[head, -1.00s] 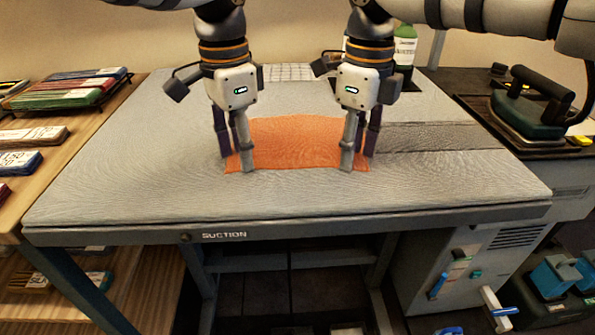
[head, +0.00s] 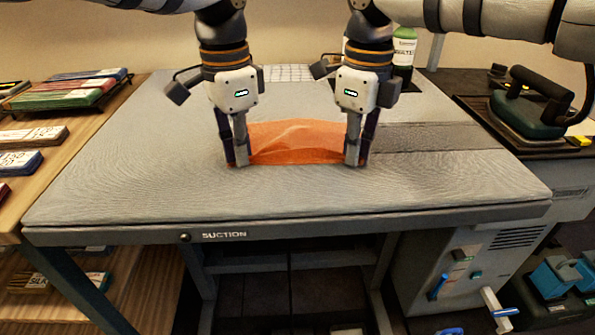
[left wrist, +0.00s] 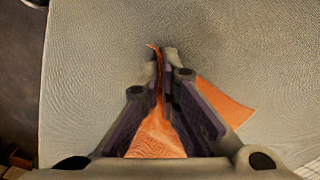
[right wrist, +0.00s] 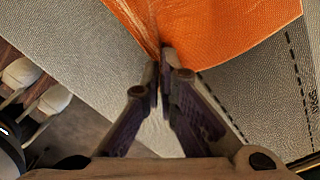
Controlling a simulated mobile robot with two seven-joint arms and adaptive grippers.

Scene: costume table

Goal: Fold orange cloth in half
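The orange cloth (head: 297,143) lies on the grey pressing table between my two grippers, with a raised wrinkle across its middle. My left gripper (head: 238,163) is at the cloth's near left corner. In the left wrist view its fingers are closed on a pinched fold of the cloth (left wrist: 157,100). My right gripper (head: 356,163) is at the near right corner. In the right wrist view its fingertips meet on gathered creases at the edge of the cloth (right wrist: 210,30).
The grey table (head: 150,190) is clear in front and to the left. A dark grey strip (head: 440,136) lies right of the cloth. An iron (head: 535,105) stands on the right, a green bottle (head: 404,48) at the back, and wooden shelves (head: 60,120) on the left.

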